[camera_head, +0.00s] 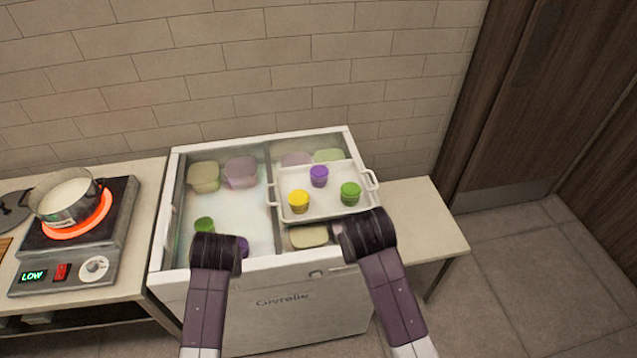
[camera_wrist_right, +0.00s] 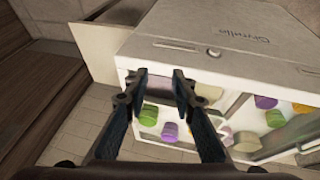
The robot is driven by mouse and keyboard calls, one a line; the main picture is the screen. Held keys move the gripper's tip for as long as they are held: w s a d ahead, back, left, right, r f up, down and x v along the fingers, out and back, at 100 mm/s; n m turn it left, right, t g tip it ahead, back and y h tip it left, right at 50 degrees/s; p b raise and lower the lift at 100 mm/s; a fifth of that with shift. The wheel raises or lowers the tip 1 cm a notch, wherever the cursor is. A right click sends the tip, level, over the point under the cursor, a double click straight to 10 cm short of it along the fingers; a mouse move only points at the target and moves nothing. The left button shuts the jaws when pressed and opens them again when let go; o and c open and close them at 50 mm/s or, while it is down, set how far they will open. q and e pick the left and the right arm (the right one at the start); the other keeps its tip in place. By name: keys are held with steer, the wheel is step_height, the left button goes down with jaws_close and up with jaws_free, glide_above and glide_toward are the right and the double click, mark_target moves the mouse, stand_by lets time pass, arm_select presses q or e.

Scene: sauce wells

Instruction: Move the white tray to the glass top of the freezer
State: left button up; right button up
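The white tray (camera_head: 325,203) is over the right half of the white freezer (camera_head: 270,312), a loop handle at each side. It carries a yellow cup (camera_head: 299,201), a purple cup (camera_head: 319,176) and a green cup (camera_head: 350,193), all upright. The freezer's glass top (camera_head: 235,207) shows tubs below; I cannot tell exactly what the tray rests on. My right gripper (camera_head: 368,234) is near the tray's front right corner; its fingers are apart and empty in the right wrist view (camera_wrist_right: 160,76). My left gripper (camera_head: 216,250) is over the freezer's front left edge; its fingers are unclear.
More cups, a green one (camera_head: 204,225) and a purple one (camera_head: 243,246), are at the freezer's front left, partly behind my left gripper. A lit stove (camera_head: 75,240) with a pot (camera_head: 64,197) stands at left. The right side table (camera_head: 425,220) is bare.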

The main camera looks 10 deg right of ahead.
steer(key=v, duration=0.6)
steer(key=shift+r, duration=0.4)
steer(key=shift+s+a, duration=0.1)
steer(key=shift+s, duration=0.1)
